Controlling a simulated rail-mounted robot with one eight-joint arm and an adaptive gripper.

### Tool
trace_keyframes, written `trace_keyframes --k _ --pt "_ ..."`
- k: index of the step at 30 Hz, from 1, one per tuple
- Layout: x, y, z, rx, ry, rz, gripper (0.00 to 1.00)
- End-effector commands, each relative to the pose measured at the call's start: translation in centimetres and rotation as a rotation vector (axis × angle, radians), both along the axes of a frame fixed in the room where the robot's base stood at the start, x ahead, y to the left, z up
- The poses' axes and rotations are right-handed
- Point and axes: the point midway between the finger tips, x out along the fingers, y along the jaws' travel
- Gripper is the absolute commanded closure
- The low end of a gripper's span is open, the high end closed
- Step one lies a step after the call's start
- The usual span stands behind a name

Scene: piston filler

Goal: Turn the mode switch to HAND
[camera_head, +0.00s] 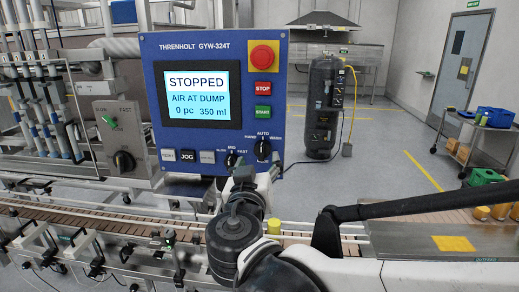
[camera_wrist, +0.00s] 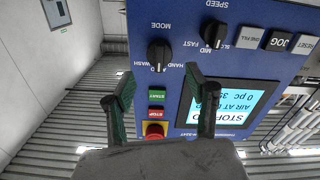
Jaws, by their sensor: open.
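The mode switch (camera_head: 262,150) is a black rotary knob at the lower right of the blue control panel, with HAND at left, AUTO above and WASH at right. In the wrist view the mode switch (camera_wrist: 159,53) shows upside down, and its pointer seems to be at the middle, AUTO. My gripper (camera_wrist: 160,82) is open and empty, its two fingers spread on either side of the line to the knob, apart from it. In the head view my gripper (camera_head: 243,178) is just below and left of the knob, its fingers mostly hidden.
The speed knob (camera_wrist: 214,35) is close beside the mode switch. Green START (camera_head: 263,113) and red STOP (camera_head: 263,88) buttons and the emergency stop (camera_head: 263,56) sit above it. The screen (camera_head: 200,96) reads STOPPED, AIR AT DUMP. A conveyor (camera_head: 320,238) runs below the panel.

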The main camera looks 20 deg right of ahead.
Motion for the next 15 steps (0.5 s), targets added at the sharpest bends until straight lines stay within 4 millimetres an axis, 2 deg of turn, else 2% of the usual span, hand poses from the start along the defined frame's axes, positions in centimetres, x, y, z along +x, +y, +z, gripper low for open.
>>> trace_keyframes --k 9,15 --pt "4.2 -2.1 0.0 0.000 0.000 -0.003 0.48" --pt "5.7 -2.7 0.0 0.000 0.001 -0.001 0.48"
